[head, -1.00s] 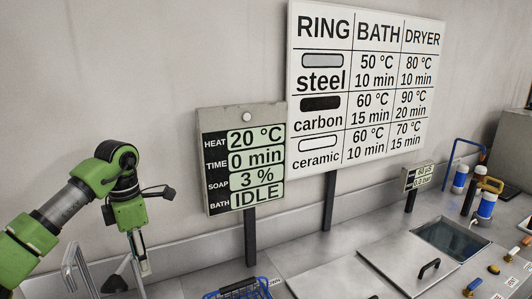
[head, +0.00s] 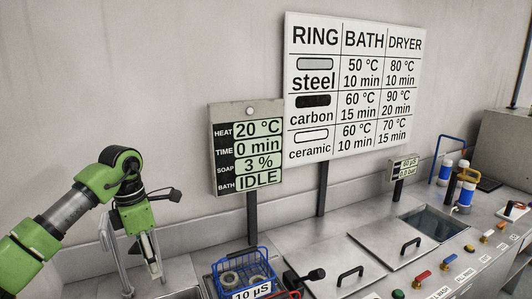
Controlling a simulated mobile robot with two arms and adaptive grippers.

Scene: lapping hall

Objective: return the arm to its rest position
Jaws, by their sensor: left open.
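My left gripper (head: 155,270) hangs at the end of my green arm at the left of the head view, fingers pointing down. It is open, with nothing seen between its fingers. It is in front of the back wall, left of the blue wire basket. My right gripper is not in view.
A blue wire basket (head: 243,265) with grey rings stands right of the gripper, tagged "10 µS". A bath panel (head: 247,148) reads 20 °C, 0 min, 3 %, IDLE. A ring chart (head: 353,85) hangs behind. Lids (head: 340,262), an open basin (head: 433,224) and coloured levers lie rightward.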

